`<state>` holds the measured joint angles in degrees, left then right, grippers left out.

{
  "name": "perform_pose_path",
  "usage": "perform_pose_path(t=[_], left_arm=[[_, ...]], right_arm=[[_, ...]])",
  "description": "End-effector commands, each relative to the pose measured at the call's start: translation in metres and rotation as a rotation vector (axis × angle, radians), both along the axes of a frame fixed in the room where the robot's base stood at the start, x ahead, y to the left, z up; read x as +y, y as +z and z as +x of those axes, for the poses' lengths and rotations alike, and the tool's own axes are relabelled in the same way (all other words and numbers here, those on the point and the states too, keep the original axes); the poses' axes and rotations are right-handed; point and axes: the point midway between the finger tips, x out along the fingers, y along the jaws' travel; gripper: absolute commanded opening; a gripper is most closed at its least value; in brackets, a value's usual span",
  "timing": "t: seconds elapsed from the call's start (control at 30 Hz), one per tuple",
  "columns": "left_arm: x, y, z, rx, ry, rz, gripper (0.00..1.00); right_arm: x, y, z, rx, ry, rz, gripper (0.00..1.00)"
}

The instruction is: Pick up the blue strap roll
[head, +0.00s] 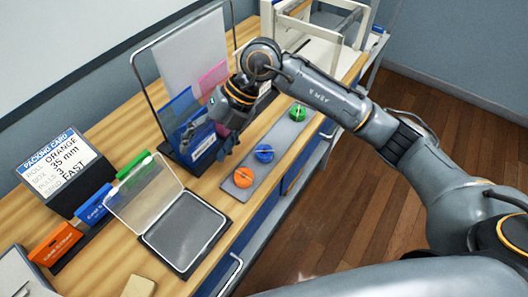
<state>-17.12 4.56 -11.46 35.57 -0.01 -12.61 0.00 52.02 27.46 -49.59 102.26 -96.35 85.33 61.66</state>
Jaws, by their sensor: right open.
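The blue strap roll (264,153) sits on a narrow grey strip (282,134) along the front of the wooden bench. An orange strap roll (243,177) is on the strip on the near side of it, and a green strap roll (298,112) on the far side. My right gripper (208,144) is above the bench, to the left of the blue roll and apart from it. Its fingers are spread and nothing shows between them. It overlaps blue cards behind it in the picture. My left gripper is not in view.
A wire-framed stand (187,60) with blue and pink cards is close behind my right gripper. An open clear-lidded box (143,192), colored tabs (133,165) and a packing card (52,153) reading orange stand at left.

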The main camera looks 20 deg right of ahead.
Motion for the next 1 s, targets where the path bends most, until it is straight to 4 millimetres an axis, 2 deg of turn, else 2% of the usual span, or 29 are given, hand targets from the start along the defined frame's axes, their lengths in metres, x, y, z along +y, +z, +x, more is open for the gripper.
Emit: perform_pose_path(t=[0.03,0.1,0.2,0.3,0.37,0.47,0.7,0.8,1.0], left_arm=[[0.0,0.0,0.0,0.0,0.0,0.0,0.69],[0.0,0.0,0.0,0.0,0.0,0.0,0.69],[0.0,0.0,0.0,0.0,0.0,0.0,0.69],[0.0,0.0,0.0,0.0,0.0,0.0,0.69],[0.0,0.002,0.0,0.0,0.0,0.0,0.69],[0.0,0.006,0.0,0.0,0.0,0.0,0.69],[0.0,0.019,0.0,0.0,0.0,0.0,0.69],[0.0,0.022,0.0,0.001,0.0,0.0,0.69],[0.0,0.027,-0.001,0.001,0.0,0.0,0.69]], right_arm=[[-0.03,-0.004,0.015,-0.017,-0.033,-0.149,0.71],[-0.069,-0.006,0.031,-0.026,-0.091,-0.333,0.71],[-0.112,-0.001,0.044,-0.03,-0.168,-0.521,0.71],[-0.137,0.004,0.05,-0.03,-0.218,-0.623,0.71],[-0.143,0.003,0.05,-0.027,-0.231,-0.649,0.71],[-0.145,-0.008,0.05,-0.023,-0.235,-0.661,0.71],[-0.144,-0.055,0.049,-0.023,-0.23,-0.656,0.71],[-0.144,-0.07,0.05,-0.025,-0.231,-0.654,0.71],[-0.144,-0.082,0.051,-0.027,-0.229,-0.653,0.71]])
